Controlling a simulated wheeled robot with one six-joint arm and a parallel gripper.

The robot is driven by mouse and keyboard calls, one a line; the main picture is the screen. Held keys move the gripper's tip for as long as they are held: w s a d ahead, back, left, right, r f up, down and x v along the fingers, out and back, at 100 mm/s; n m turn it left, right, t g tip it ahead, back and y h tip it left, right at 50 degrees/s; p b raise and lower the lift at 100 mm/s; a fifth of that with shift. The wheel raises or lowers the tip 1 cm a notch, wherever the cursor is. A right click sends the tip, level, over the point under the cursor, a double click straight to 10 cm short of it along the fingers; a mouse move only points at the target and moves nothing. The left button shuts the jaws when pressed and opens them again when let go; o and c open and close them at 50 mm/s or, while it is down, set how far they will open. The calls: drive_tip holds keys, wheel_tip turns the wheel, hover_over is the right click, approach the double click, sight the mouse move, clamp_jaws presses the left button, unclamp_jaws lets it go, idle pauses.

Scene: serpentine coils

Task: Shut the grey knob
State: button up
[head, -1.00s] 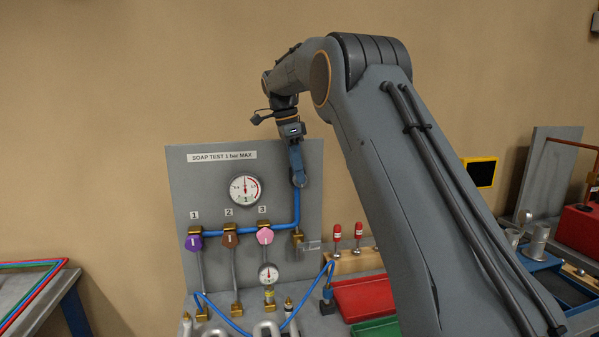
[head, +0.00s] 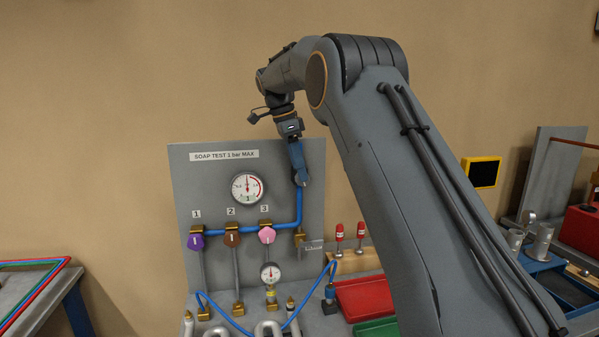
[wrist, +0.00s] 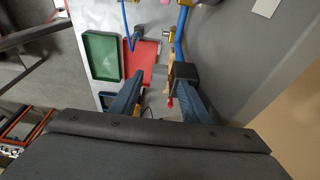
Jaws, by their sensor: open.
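My gripper (head: 298,168) points down in front of the grey panel (head: 210,190), at the upper end of the blue pipe. A round grey part, seemingly the grey knob (head: 300,180), shows at the fingertips and is partly covered by them. In the wrist view my gripper (wrist: 158,84) is open, with its two blue fingers apart. A dark grey block, likely the same knob (wrist: 184,72), sits at the right fingertip. I cannot tell whether they touch. The left finger is clear of it.
Purple (head: 196,242), brown (head: 232,240) and pink (head: 267,235) knobs sit lower left on the blue pipe (head: 299,210). A gauge (head: 247,187) is left of my gripper. Red (head: 362,298) and green (head: 377,328) trays and red-topped items (head: 340,232) stand below right.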

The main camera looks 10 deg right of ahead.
drive_tip(key=b+v, duration=0.2)
drive_tip(key=v, duration=0.5)
drive_tip(key=shift+f, duration=0.1)
